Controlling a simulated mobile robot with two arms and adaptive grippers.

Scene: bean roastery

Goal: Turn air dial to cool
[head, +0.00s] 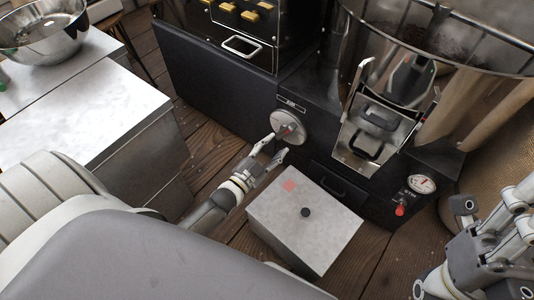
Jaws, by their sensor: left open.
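The air dial (289,127) is a round silver disc with a dark pointer, on the black front of the roaster (215,85). A small label plate (291,104) sits above it, too small to read. My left gripper (273,146) is open, with its fingertips at the dial's lower left edge. One finger overlaps the dial near its pointer; I cannot tell whether it touches. My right gripper (490,225) is at the lower right, away from the dial, and is partly cut off by the frame edge.
A metal box (310,235) with a black knob stands below the dial. A steel chute (375,135) juts out right of the dial. A counter (85,110) with a metal bowl (42,30) stands left.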

